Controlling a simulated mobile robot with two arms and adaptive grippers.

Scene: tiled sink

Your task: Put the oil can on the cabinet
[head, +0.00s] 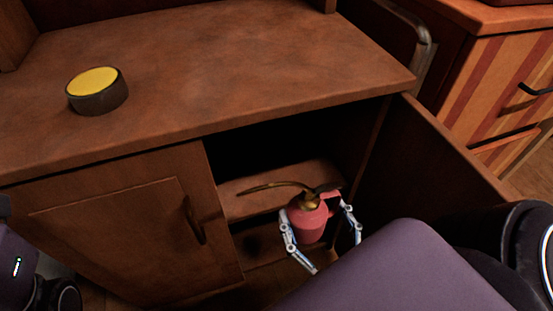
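A red oil can (308,221) with a long thin brass spout stands upright in the open right-hand compartment of the brown wooden cabinet (230,75). The spout points left. My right gripper (314,208) reaches in from the lower right, with one finger on each side of the can. The left finger lies close against the can's side; a gap shows between the can and the right finger, so the gripper looks open around it. My purple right arm hides the area below. Only part of my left arm shows at the lower left; its gripper is out of view.
A round dark tin with a yellow top (97,91) sits on the cabinet top at the left; the rest of the top is clear. The left cabinet door (125,235) is closed. The right door (430,160) stands open beside my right arm. A striped drawer unit (500,85) stands at right.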

